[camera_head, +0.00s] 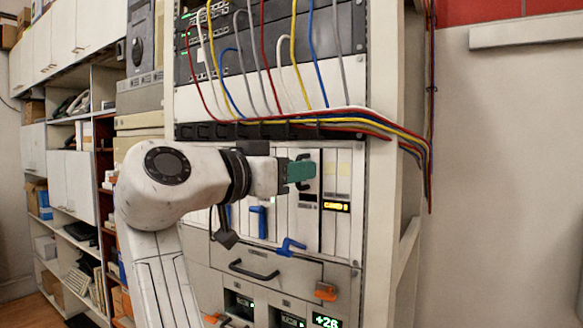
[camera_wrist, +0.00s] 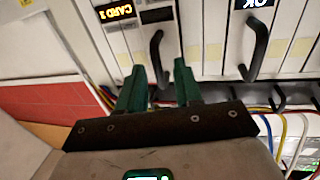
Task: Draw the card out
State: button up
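The rack holds a row of tall white cards (camera_head: 328,235). One narrow card has a black label and a curved black handle (camera_wrist: 156,52). An amber display (camera_head: 336,206) lies just right of that label; in the wrist view the amber display (camera_wrist: 115,12) is to its left and reads like "CARD 2". My gripper (camera_head: 300,171) has green fingers and is at the upper part of the cards. In the wrist view its fingers (camera_wrist: 160,76) stand apart, on either side of the handle's near end, with gaps visible. The card's slot interior is hidden.
A second black handle (camera_wrist: 258,50) stands to the right in the wrist view, near an "OK" display (camera_wrist: 252,3). Coloured cables (camera_head: 370,120) cross just above my gripper. Open space lies right of the rack.

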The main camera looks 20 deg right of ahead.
grip_shut()
dwell(1.4)
